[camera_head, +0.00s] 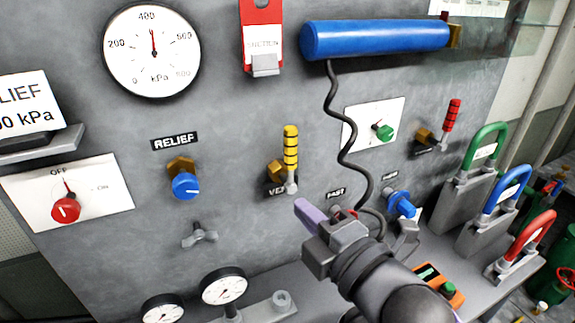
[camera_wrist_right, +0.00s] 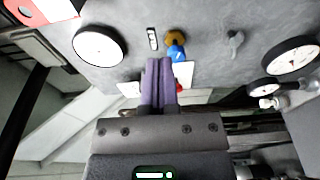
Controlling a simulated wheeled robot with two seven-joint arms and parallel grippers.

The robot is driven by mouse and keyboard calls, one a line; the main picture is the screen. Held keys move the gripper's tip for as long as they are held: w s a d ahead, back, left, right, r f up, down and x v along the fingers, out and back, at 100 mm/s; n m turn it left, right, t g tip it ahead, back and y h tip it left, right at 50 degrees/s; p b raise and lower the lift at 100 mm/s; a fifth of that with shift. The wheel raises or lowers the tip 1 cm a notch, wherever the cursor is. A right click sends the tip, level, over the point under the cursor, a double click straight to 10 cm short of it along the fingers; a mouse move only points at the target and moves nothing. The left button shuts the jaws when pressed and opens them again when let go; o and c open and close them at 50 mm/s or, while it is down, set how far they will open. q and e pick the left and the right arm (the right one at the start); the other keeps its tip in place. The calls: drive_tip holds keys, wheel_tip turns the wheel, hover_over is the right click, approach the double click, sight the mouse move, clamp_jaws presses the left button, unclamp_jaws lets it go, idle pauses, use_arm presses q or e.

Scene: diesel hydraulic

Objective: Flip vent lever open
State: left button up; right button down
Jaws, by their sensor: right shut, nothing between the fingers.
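The vent lever (camera_head: 290,148) is a yellow handle with black bands on a brass valve body, on the grey panel above a partly hidden label starting "VE". It stands upright. My right gripper (camera_head: 306,212) comes in from the lower right, its purple fingers shut and empty. In the head view its tips appear below and slightly right of the lever, apart from it. In the right wrist view the shut fingers (camera_wrist_right: 158,64) point toward the panel, and I cannot make out the vent lever there. My left gripper is not in view.
The blue relief knob (camera_head: 186,186) is left of the lever; it also shows in the wrist view (camera_wrist_right: 176,54). A black coiled cord (camera_head: 345,130) hangs from the blue cylinder (camera_head: 375,40) close to my right gripper. A red-handled valve (camera_head: 451,118) and coloured loop handles (camera_head: 488,140) are at right.

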sight(292, 164)
drive_tip(key=shift+w+a+p, duration=0.15)
drive_tip(key=shift+w+a, duration=0.25)
drive_tip(key=shift+w, duration=1.5)
drive_tip(key=shift+w+a+p, duration=0.15)
drive_tip(key=shift+w+a, duration=0.2)
drive_tip(key=shift+w, duration=1.55)
drive_tip(key=shift+w+a+p, duration=0.15)
drive_tip(key=shift+w+a, duration=0.25)
drive_tip(key=shift+w, duration=1.5)
drive_tip(key=shift+d, duration=0.1)
drive_tip(key=shift+w+d+r+m, duration=0.1)
drive_tip(key=shift+d+m, duration=0.05)
drive_tip(key=shift+m, duration=0.25)
drive_tip(key=shift+d, duration=0.1)
